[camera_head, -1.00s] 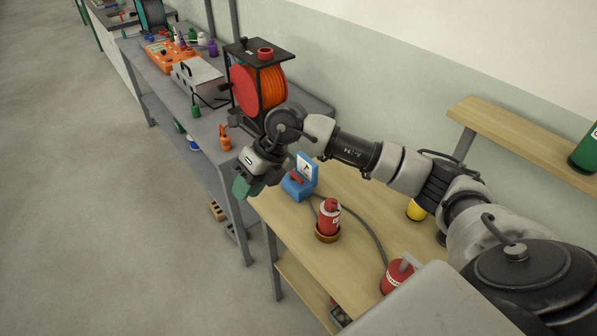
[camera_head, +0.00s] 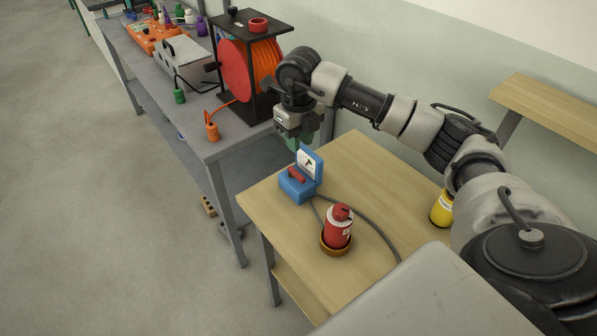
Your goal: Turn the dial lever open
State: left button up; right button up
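The dial lever is a red lever (camera_head: 296,174) on top of a blue box (camera_head: 296,187) on the wooden table. An upright blue plate with a white dial face (camera_head: 308,162) stands at the back of the box. My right gripper (camera_head: 293,143) has green fingertips and points down, just above and behind the blue box. It looks apart from the lever. Its fingertips are small and partly hidden behind the dial plate, so I cannot tell how far they are apart. My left gripper is not in view.
A red canister (camera_head: 339,229) stands in a round brown holder beside grey hoses on the wooden table (camera_head: 270,207). A yellow canister (camera_head: 441,208) is at the right. An orange cable reel (camera_head: 250,70) stands on the grey bench (camera_head: 190,118) at the left.

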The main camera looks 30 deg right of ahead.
aim_at(299, 175)
notch_tip(299, 175, down, 10)
jog(key=shift+s+f+p, duration=0.1)
jog(key=shift+f+p, duration=0.1)
jog(key=shift+p, duration=0.85)
jog(key=shift+a, duration=0.1)
grip_shut()
